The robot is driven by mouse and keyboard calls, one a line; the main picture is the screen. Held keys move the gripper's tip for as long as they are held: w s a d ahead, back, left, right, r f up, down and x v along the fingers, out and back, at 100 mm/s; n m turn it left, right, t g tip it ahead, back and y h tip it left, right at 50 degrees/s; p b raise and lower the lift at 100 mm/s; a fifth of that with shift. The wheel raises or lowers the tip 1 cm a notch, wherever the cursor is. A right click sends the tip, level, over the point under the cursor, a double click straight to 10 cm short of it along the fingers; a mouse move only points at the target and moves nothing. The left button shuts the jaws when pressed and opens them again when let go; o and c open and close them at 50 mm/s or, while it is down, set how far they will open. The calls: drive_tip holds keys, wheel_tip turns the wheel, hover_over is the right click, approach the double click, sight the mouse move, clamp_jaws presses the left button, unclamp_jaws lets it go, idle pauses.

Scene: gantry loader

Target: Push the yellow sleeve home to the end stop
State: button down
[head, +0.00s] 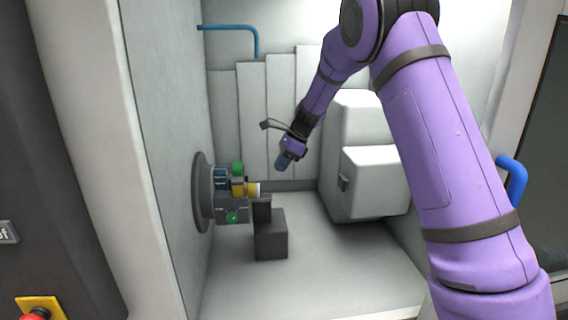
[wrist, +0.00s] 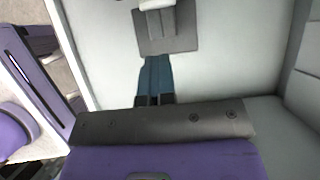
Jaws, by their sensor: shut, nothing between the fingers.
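The yellow sleeve (head: 245,189) sticks out to the right from the dark round chuck (head: 202,192) on the left wall, between the chuck's jaws. A pale end shows at its right. How deep it sits, and the end stop, I cannot tell. My gripper (head: 281,166) is up and to the right of the sleeve, apart from it, pointing down. Its blue fingers also show in the wrist view (wrist: 157,62), closed together with nothing between them. The sleeve's yellow is not visible in the wrist view.
A dark grey stepped block (head: 271,242) stands on the floor just right of and below the sleeve; it seems to show below my fingers in the wrist view (wrist: 183,42). A white housing (head: 375,170) stands at the right. A blue pipe (head: 232,27) runs along the upper back wall. The front floor is clear.

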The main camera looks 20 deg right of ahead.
drive_tip(key=shift+w+a+f, duration=0.1)
drive_tip(key=shift+a+f, duration=0.15)
drive_tip(key=shift+f, duration=1.05)
drive_tip(key=shift+a+f, duration=0.25)
drive_tip(key=shift+f, duration=1.1)
drive_tip(key=shift+w+a+f, duration=0.1)
drive_tip(key=shift+a+f, duration=0.15)
drive_tip(key=shift+f, duration=1.05)
drive_tip(key=shift+w+a, duration=0.2)
drive_tip(key=shift+a, duration=0.9)
drive_tip(key=shift+w+a, duration=0.2)
drive_tip(key=shift+a, duration=0.85)
drive_tip(key=shift+d, duration=0.1)
drive_tip(key=shift+s+d+r, duration=0.5)
drive_tip(key=shift+d+r, duration=0.55)
drive_tip(key=shift+d, duration=1.3)
wheel_tip(320, 180, up, 8)
hover_over(264, 197)
drive_tip(key=s+d, duration=0.1)
drive_tip(key=d, duration=0.4)
drive_tip(key=shift+a, duration=0.2)
